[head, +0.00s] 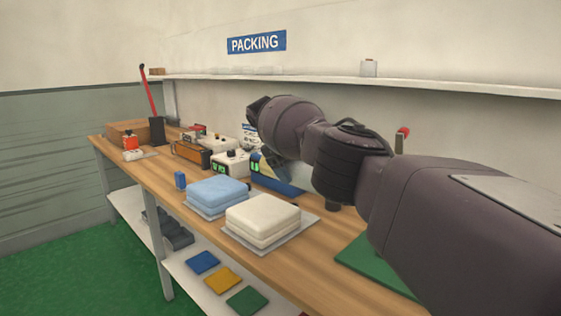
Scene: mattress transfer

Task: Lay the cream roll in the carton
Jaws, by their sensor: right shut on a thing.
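My right arm (345,160) comes in from the right and reaches over the bench. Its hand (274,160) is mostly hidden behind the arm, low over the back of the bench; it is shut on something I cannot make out. A cream padded block (262,214), folded in layers, lies on a grey sheet at the front edge. I cannot make out a cream roll. A brown box (127,132) stands at the far left end of the bench; I cannot tell whether it is the carton. My left gripper is not in view.
A blue folded block (217,190) lies left of the cream one. Devices (231,163) and a black holder with a red-handled tool (157,130) stand farther back. A green mat (370,264) lies at right, partly behind my arm. Coloured pads (222,279) lie on the lower shelf.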

